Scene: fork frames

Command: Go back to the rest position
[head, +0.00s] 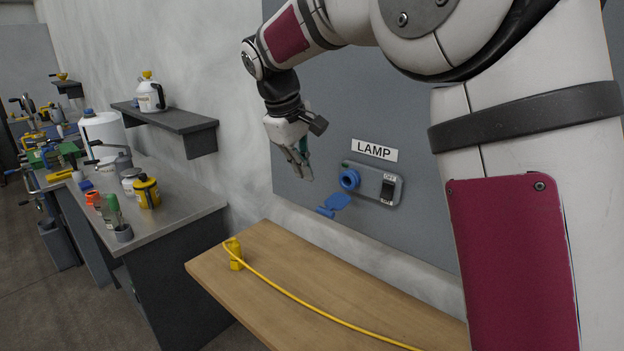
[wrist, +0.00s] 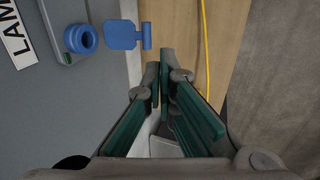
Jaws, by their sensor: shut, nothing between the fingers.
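My gripper (head: 299,165) is shut and empty. In the head view it hangs in front of the grey wall panel, left of the lamp socket box (head: 374,184). In the wrist view my gripper (wrist: 163,70) has its fingertips together, with nothing between them. The box has a blue round socket (head: 349,179) and a switch (head: 388,190), under a LAMP label (head: 374,150). The blue flap (head: 336,202) hangs open below the socket. The yellow plug (head: 234,253) stands on the wooden table at its left end, apart from the socket.
A yellow cable (head: 300,300) runs from the plug along the wooden table (head: 255,294). A metal workbench (head: 190,205) with jars and tools stands at left. A dark wall shelf (head: 180,121) holds a white canister (head: 150,95). The table's front stretch is clear.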

